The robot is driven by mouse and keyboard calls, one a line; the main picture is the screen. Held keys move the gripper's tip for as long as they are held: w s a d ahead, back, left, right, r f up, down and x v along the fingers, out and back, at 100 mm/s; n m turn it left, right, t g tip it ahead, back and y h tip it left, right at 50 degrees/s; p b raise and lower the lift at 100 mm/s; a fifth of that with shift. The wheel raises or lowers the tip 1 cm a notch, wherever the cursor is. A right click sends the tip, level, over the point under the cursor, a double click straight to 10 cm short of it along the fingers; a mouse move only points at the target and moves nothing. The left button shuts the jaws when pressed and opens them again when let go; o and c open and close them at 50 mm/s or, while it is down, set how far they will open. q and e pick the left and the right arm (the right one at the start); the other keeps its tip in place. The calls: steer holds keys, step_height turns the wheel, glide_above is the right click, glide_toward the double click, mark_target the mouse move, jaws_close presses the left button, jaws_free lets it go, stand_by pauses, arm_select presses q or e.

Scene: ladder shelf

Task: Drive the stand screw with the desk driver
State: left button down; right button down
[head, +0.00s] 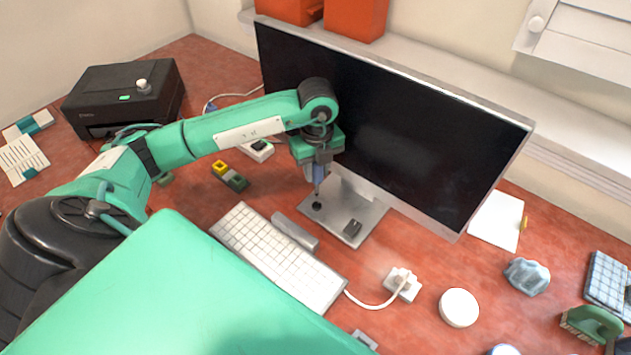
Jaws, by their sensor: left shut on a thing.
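My left gripper (318,155) reaches in front of the monitor, pointing down over the left part of the monitor stand's base (345,213). It is shut on the desk driver (319,173), which shows a blue-grey handle and a thin shaft below the fingers. The driver is held about upright. Its tip comes down at a small dark round spot, seemingly the stand screw (317,206), on the base. I cannot tell whether the tip touches it. The gripper hides the driver's top. My right gripper is not in view.
The monitor (400,130) stands close behind my left gripper. A small dark block (352,228) lies on the base. The keyboard (277,258) is in front, a grey bar (295,231) behind it. A yellow-and-green block (230,176) lies left, a white plug block (402,284) right.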

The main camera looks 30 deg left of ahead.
arm_select(q)
steer(key=shift+r+p, duration=1.55)
steer(key=shift+r, duration=1.15)
